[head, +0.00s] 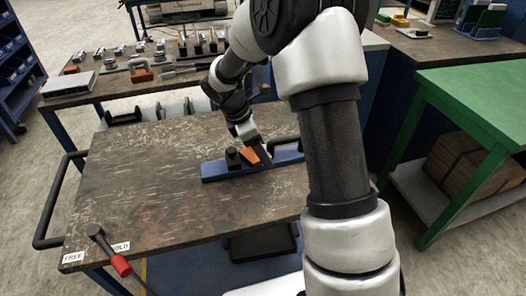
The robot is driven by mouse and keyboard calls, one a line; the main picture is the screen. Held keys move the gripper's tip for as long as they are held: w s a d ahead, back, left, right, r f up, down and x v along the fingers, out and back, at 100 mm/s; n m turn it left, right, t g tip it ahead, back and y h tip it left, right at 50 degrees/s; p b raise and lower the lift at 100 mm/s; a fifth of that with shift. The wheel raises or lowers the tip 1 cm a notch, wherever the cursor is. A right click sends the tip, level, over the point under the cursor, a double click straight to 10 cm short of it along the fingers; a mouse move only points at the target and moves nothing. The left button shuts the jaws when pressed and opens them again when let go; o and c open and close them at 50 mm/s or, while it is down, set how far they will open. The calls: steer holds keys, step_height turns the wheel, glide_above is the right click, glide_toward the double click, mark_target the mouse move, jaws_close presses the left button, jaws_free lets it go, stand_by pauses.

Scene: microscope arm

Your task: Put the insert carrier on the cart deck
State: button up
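The cart deck (150,195) is a scratched brown top with a black push handle (55,205) on its left. A long blue bar (215,171) lies across its right part, with a black block (233,158) and an orange piece (251,156) on it. This assembly looks like the insert carrier, but I cannot be sure. My gripper (256,151) points down at the orange piece, at or very near it. Its fingers are small and partly hidden, so I cannot tell whether they grip anything.
A lever with a red grip (121,265) stands at the deck's front left, by FREE and HOLD labels. A workbench (105,85) with metal parts stands behind. A green table (480,95) is at right. The deck's left and middle are clear.

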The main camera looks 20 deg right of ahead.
steer(key=s+a+r+m+t+p, duration=0.1)
steer(key=s+a+r+m, duration=0.1)
steer(key=r, duration=0.6)
steer(key=s+a+r+m+p, duration=0.1)
steer(key=s+r+m, duration=0.15)
steer(key=r, duration=0.65)
steer(key=s+r+m+t+y, duration=0.2)
steer(key=s+r+m, duration=0.1)
steer(key=s+m, duration=0.55)
steer(key=s+r+m+t+y, duration=0.25)
steer(key=s+m, duration=0.25)
steer(key=s, duration=0.7)
step_height(320, 180, up, 18)
steer(key=p, duration=1.6)
steer(key=shift+w+a+f, duration=0.15)
steer(key=shift+f, duration=0.05)
